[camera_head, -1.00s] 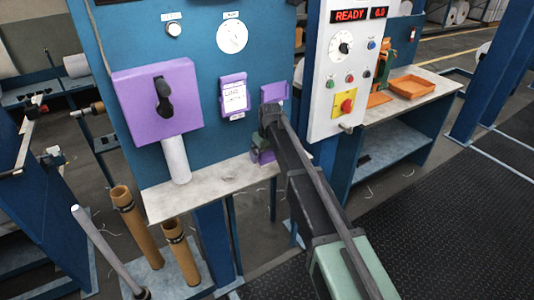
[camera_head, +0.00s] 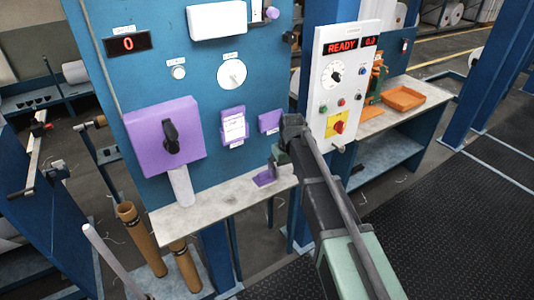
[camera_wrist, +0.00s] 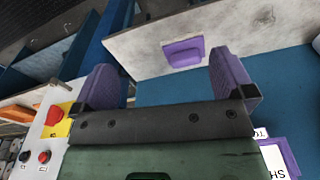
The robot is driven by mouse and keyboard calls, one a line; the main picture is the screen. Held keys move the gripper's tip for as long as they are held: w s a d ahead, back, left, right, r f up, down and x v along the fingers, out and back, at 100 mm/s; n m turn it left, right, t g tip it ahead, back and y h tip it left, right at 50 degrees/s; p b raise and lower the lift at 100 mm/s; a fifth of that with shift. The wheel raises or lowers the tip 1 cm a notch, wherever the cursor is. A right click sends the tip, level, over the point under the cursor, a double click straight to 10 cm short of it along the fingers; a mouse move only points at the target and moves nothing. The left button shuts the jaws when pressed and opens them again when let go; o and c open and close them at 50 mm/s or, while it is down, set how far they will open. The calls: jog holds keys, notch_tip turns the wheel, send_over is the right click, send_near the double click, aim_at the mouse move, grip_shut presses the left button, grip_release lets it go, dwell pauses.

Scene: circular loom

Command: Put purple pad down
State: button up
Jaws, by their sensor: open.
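The purple pad (camera_wrist: 183,52) lies flat on the pale shelf (camera_wrist: 240,27), in the upper middle of the wrist view. In the head view the purple pad (camera_head: 265,178) shows near the right end of the shelf (camera_head: 215,207), below my gripper. My gripper (camera_wrist: 167,70) is open. Its two ribbed purple fingers stand to the left and right of the pad in the wrist view, with gaps between. In the head view my gripper (camera_head: 279,157) is over the shelf's right end, its fingers partly hidden by the dark wrist.
A blue panel (camera_head: 206,80) rises behind the shelf, with a purple switch box (camera_head: 145,135), a purple card holder (camera_head: 234,125) and a small purple holder (camera_head: 270,121). A white control box (camera_head: 333,100) with a red knob stands close right of my gripper.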

jog(key=s+d+m, duration=0.3)
jog(key=s+d, duration=0.4)
jog(key=s, duration=0.5)
jog(key=s+d+m, duration=0.2)
jog(key=s+d, duration=0.6)
jog(key=s, duration=0.4)
notch_tip(320, 180, down, 11)
jog(key=b, duration=1.1)
jog(key=shift+w+a+g+h, duration=0.2)
jog(key=shift+a+g+h, duration=0.1)
jog(key=shift+g, duration=0.1)
jog(key=shift+c, duration=0.6)
